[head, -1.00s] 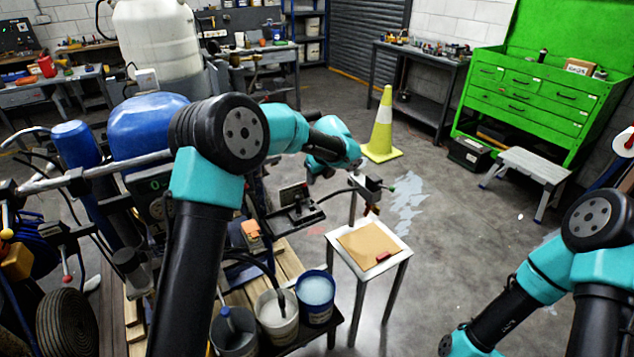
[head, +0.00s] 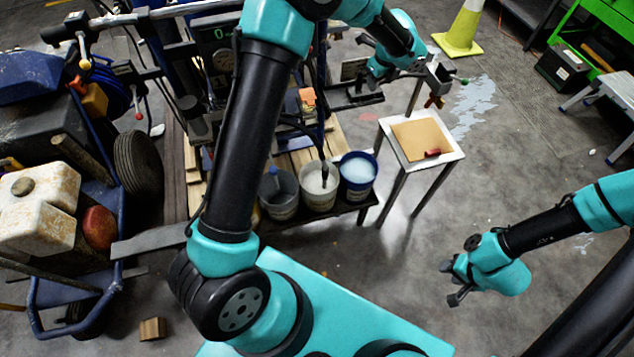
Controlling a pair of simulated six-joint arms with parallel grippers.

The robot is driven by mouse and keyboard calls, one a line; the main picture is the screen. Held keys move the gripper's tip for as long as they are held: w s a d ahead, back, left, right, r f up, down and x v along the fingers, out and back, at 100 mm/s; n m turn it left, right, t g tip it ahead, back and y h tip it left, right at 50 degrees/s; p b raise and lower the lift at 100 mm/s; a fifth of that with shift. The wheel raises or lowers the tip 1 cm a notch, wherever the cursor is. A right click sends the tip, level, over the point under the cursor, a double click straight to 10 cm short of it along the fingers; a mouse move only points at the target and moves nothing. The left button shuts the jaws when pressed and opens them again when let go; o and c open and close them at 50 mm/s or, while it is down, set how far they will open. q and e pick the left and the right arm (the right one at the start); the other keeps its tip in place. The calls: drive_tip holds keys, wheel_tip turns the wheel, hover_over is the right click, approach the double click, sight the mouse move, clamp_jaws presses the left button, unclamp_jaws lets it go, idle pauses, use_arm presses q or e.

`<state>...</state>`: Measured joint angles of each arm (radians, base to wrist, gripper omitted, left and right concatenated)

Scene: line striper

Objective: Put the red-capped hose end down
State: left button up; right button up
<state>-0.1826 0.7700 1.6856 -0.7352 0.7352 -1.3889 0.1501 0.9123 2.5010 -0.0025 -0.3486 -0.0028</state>
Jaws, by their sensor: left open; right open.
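I cannot clearly make out the red-capped hose end. A small red piece (head: 432,153) lies on the brown sheet (head: 418,136) on the small white-topped stand (head: 389,144). My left gripper (head: 436,88) is open, above and behind the stand's far right part. A small red-orange part (head: 431,102) shows just under it; whether it touches the jaws is unclear. A black hose (head: 322,150) dips into the white bucket (head: 319,188). My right gripper (head: 460,289) is open and empty over the floor, right of and nearer than the stand.
A grey bucket (head: 279,193) and a blue bucket (head: 357,172) flank the white one on a low dark bench. The striper machine (head: 222,60) with bars and knobs stands at the left. A yellow cone (head: 459,38) is behind.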

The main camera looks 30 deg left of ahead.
use_arm(q)
drive_tip(key=s+f+n+g+h, duration=0.2)
drive_tip(key=s+f+n+h, duration=0.2)
drive_tip(key=s+f+n, duration=1)
drive_tip(key=s+a+f+n, duration=0.1)
drive_tip(key=s+f+n, duration=0.3)
drive_tip(key=s, duration=0.6)
drive_tip(key=s+a+f+n, duration=0.2)
drive_tip(key=s+f+n, duration=0.3)
drive_tip(key=s+n, duration=0.3)
drive_tip(key=s, duration=0.3)
drive_tip(key=shift+a+f+t+h, duration=0.3)
drive_tip(key=shift+t+h, duration=0.1)
drive_tip(key=shift+o, duration=0.5)
